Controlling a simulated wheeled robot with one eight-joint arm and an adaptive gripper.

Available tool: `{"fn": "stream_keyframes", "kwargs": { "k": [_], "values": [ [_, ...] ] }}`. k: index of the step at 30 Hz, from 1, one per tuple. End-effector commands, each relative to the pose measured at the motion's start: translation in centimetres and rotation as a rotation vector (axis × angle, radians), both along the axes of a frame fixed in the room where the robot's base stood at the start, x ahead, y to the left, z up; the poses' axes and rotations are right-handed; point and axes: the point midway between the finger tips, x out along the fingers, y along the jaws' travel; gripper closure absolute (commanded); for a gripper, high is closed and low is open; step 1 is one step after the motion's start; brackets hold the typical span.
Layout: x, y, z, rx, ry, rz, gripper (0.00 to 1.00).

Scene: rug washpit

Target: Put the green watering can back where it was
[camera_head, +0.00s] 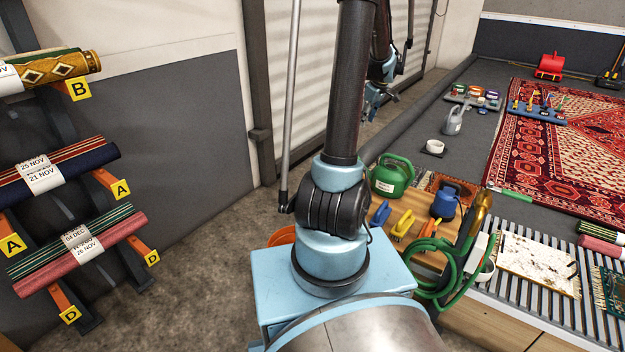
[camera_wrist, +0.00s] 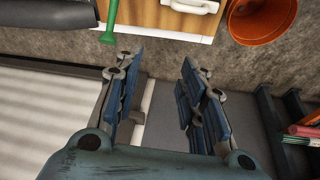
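The green watering can (camera_head: 389,178) stands upright at the far left corner of the wooden worktop (camera_head: 428,258), with its handle to the right. My gripper (camera_head: 372,103) is up in the air behind my arm, apart from the can. In the wrist view my gripper (camera_wrist: 160,75) has its blue-padded fingers wide apart with nothing between them. A green tube with a flared end (camera_wrist: 109,30) shows at the top of the wrist view; it looks like the can's spout. A grey watering can (camera_head: 453,121) stands farther back on the dark floor.
A rug rack (camera_head: 100,180) stands left. A white cup (camera_head: 435,146) sits behind the green can.

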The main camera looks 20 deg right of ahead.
Motion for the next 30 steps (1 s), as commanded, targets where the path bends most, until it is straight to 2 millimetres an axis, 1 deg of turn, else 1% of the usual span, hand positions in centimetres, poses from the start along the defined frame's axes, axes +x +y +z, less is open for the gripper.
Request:
{"fn": "stream_keyframes", "kwargs": {
  "k": [1, 3, 8, 9, 11, 15, 18, 23, 27, 30],
  "values": [
    [-0.7, 2.0, 0.9, 0.003, 0.008, -0.008, 0.63],
    [-1.6, 4.3, 1.9, 0.009, 0.019, -0.03, 0.63],
    [-4.3, 9.4, 3.9, 0.02, 0.046, -0.078, 0.63],
    [-5.0, 10.6, 4.3, 0.022, 0.052, -0.091, 0.63],
    [-6.2, 12.4, 4.8, 0.024, 0.061, -0.108, 0.63],
    [-9.1, 16.3, 5.7, 0.029, 0.08, -0.153, 0.63],
    [-11.4, 18.8, 6.1, 0.031, 0.093, -0.185, 0.63],
    [-15.2, 22.4, 6.3, 0.034, 0.111, -0.235, 0.63],
    [-18.7, 25.1, 5.9, 0.034, 0.123, -0.279, 0.63],
    [-21.2, 26.8, 5.4, 0.034, 0.131, -0.313, 0.63]
  ]
}}
